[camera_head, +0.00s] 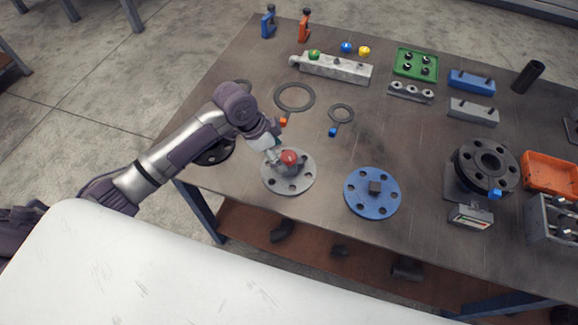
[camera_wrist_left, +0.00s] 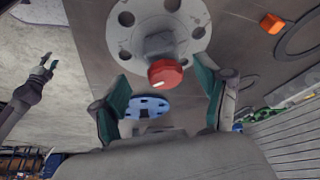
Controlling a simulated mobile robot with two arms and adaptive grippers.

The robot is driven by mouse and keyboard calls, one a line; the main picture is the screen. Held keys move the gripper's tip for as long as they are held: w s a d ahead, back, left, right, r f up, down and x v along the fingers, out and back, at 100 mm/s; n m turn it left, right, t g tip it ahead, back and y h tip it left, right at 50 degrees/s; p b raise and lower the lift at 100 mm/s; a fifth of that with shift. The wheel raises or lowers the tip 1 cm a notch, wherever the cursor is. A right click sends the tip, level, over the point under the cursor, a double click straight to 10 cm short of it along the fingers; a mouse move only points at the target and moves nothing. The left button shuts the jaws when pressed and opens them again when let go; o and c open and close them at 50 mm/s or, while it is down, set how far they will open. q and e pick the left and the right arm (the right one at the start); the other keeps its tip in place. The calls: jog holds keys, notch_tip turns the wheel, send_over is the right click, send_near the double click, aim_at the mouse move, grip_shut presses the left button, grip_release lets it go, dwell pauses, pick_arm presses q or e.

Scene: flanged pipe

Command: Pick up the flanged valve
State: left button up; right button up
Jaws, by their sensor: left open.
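The flanged valve is a grey round flange with bolt holes (camera_head: 298,184) and a red knob on a short grey body at its middle. It lies on the table near the front edge. In the left wrist view its red knob (camera_wrist_left: 165,73) shows between my fingers, with the flange beyond. My left gripper (camera_head: 272,153) is open and reaches down to the valve from the upper left. In the left wrist view its green fingers (camera_wrist_left: 163,85) stand on either side of the knob, apart from it. A small dark gripper (camera_wrist_left: 46,66), seemingly my right one, shows at the left there.
A blue flange (camera_head: 371,205) lies right of the valve. A dark flange (camera_head: 214,153) lies behind my left arm. Ring gaskets (camera_head: 294,97) with tags lie behind the valve. A black flange on a stand (camera_head: 487,166) and an orange bin (camera_head: 549,173) are at right.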

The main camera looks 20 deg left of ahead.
aim_at(282, 157)
pick_arm(q)
jog(key=shift+x, duration=1)
jog(key=shift+w+d+f+p, duration=0.15)
jog(key=shift+d+f+p, duration=0.1)
jog(key=shift+f+p, duration=0.2)
jog(key=p+x, duration=0.1)
jog(key=x, duration=0.2)
jog(key=shift+w+d+f, duration=0.1)
jog(key=shift+w+f, duration=0.05)
jog(key=shift+f, duration=0.05)
jog(key=shift+w+d+f, duration=0.1)
jog(key=shift+d+f, duration=0.05)
jog(key=shift+f, duration=0.25)
grip_shut()
jog(key=shift+r, duration=0.1)
